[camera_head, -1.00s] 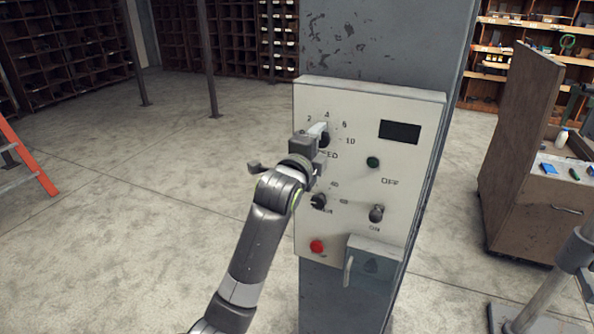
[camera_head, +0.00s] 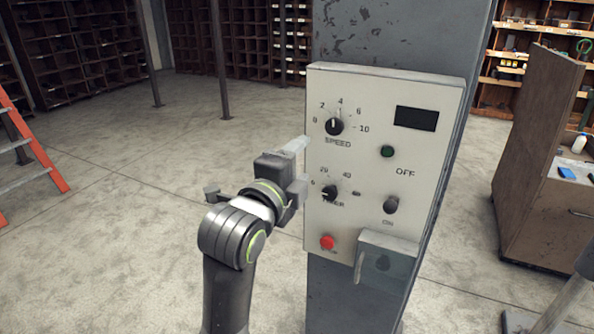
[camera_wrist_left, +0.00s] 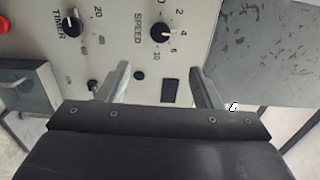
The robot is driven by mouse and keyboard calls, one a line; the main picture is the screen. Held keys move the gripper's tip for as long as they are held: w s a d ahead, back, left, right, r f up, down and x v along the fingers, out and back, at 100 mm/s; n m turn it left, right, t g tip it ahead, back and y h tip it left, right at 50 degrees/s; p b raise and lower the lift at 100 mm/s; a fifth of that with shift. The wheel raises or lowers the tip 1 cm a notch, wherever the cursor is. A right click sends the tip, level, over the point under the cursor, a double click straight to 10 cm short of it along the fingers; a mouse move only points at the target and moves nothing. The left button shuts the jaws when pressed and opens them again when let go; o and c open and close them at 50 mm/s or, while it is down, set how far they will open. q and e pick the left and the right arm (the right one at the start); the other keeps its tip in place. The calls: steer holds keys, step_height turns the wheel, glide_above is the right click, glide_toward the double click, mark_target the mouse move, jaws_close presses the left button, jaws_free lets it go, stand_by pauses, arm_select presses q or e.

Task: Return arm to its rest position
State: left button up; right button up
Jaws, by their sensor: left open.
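My left gripper (camera_head: 296,165) is in front of the left edge of a pale control panel (camera_head: 350,88), apart from the knobs. In the left wrist view its two fingers (camera_wrist_left: 160,85) are spread with nothing between them. The black speed knob (camera_head: 334,126) is uncovered in the head view and also shows in the left wrist view (camera_wrist_left: 160,31). The timer knob (camera_head: 329,193) sits below it, to the right of the gripper. My right gripper is not in view.
The panel is fixed to a grey column (camera_head: 395,35). It bears a red button (camera_head: 327,242), a green button (camera_head: 387,151), an on/off switch (camera_head: 391,204) and a grey box (camera_head: 387,262). An orange ladder (camera_head: 40,150) stands at left. Open floor (camera_head: 130,220) lies left of my arm.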

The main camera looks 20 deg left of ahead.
arm_select(q)
steer(key=shift+s, duration=0.3)
